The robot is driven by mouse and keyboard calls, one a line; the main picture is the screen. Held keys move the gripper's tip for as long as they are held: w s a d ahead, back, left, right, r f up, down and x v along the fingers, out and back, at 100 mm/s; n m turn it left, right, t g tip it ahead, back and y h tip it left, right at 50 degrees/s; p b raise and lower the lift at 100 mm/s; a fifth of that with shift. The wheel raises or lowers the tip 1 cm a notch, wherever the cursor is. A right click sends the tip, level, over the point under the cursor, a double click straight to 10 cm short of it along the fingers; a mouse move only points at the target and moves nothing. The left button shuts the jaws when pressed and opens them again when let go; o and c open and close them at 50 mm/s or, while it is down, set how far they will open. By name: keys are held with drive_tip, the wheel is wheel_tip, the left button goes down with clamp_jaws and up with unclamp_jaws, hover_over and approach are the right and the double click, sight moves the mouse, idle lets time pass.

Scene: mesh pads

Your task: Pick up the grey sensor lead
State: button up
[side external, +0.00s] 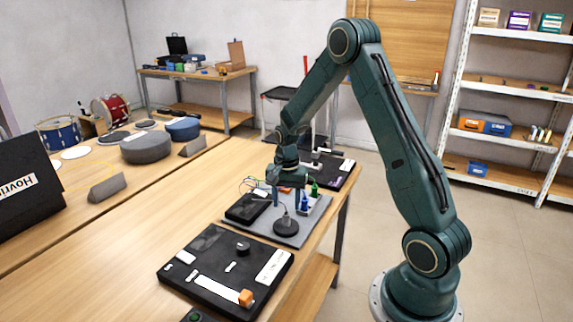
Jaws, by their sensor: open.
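My gripper (287,204) points down over the grey mat (312,222), with its jaws open. Below it, a small grey upright piece (285,219) stands on a round black disc (286,229) on the mat. It may be the end of the grey sensor lead, but it is too small to tell. Thin coloured wires (250,182) loop up behind a black box (246,208), left of my gripper. I cannot tell whether one of them is the grey lead. I see nothing held between the fingers.
A green bottle-shaped piece (314,188) and a blue one (304,202) stand close right of my gripper. A black panel (205,262) with an orange block (246,297) lies in front. Another dark panel (340,172) lies behind.

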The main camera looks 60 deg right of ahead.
sight(286, 214)
drive_tip(key=shift+f, duration=0.25)
drive_tip(key=shift+f, duration=0.1)
drive_tip(key=shift+f, duration=2.5)
clamp_jaws()
drive_tip(key=shift+r, duration=0.15)
wheel_tip(286, 214, up, 20)
